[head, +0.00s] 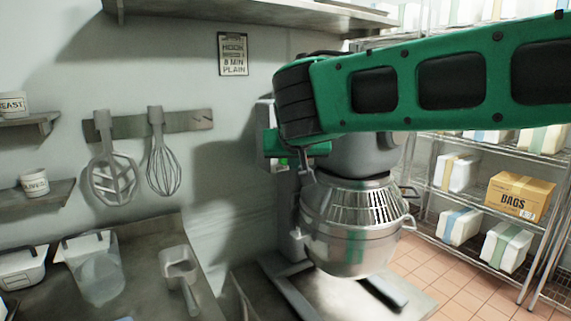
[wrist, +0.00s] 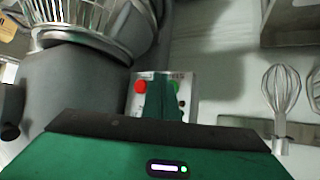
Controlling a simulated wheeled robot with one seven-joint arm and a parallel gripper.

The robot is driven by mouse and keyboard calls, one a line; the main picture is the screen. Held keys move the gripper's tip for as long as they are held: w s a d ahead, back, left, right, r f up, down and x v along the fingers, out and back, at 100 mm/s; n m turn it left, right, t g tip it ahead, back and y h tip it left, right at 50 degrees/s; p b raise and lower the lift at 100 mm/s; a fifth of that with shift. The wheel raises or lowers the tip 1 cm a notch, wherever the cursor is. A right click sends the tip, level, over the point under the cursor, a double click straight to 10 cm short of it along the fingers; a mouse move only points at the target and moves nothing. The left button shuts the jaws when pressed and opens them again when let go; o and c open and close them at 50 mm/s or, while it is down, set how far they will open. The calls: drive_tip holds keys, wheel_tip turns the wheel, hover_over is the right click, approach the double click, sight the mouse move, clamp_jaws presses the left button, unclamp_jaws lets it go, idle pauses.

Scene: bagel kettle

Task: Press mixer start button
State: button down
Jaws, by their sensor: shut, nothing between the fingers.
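The mixer (head: 352,160) is a grey machine with a wire bowl guard, largely behind my green arm in the head view. Its pale control panel (wrist: 190,96) faces the wrist camera, with a red button (wrist: 140,87) on the left and a green button (wrist: 175,86) on the right. My gripper (wrist: 162,84) is shut and empty. Its green fingers appear in front of the panel, between the two buttons, and partly cover the green one. I cannot tell whether they touch the panel. In the head view my gripper (head: 272,144) shows beside the mixer column.
The steel mixer bowl (head: 352,238) hangs under the guard. A whisk (head: 163,165) and a paddle (head: 112,175) hang on the left wall rack. A counter (head: 150,245) holds tubs and a scoop. Wire shelves with a BAGS box (head: 519,196) stand at right.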

drive_tip(key=shift+w+a, duration=0.1)
idle(0.5)
drive_tip(key=shift+w+a, duration=0.15)
drive_tip(key=shift+w, duration=0.05)
